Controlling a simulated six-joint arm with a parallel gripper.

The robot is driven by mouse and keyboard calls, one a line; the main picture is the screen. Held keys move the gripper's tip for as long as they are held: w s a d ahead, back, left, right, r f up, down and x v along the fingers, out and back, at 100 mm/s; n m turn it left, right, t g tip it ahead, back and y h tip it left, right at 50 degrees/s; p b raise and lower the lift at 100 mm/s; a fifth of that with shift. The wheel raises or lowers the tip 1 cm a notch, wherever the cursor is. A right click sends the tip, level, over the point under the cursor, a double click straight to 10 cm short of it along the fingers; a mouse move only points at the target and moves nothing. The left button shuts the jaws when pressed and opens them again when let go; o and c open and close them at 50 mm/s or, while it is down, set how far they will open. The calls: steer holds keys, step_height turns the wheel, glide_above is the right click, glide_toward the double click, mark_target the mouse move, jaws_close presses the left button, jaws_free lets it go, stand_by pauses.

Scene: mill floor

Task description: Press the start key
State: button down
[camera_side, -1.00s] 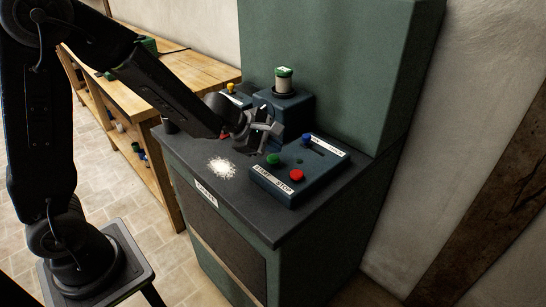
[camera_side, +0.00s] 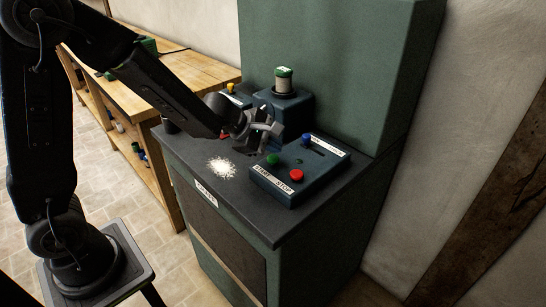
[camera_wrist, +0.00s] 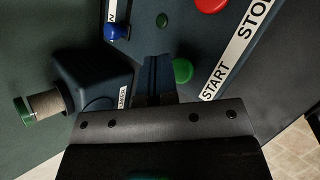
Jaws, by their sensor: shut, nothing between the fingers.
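The start key is a green round button (camera_side: 272,160) at the near left of a dark blue control box (camera_side: 318,180). A white label reading START and STOP (camera_side: 273,183) runs along the front edge. The red stop button (camera_side: 297,175) sits to its right. My gripper (camera_side: 274,136) is shut and empty, above and behind the green button in the side view. In the wrist view the shut fingers (camera_wrist: 155,75) point past the green button (camera_wrist: 182,71), which shows just right of the tips. I cannot tell whether they touch.
A blue knob (camera_side: 306,139) stands at the back of the box. A blue housing (camera_side: 290,107) with a green-capped jar (camera_side: 284,80) stands behind my gripper. White powder (camera_side: 221,168) lies on the dark machine top. A wooden bench (camera_side: 190,67) stands at the left.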

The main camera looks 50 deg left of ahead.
mark_target(272, 159)
steer(key=shift+f, duration=0.15)
steer(key=shift+f, duration=0.25)
steer(key=shift+f, duration=0.55)
stand_by(0.7)
steer(key=shift+r, duration=0.95)
steer(key=shift+r, duration=2.55)
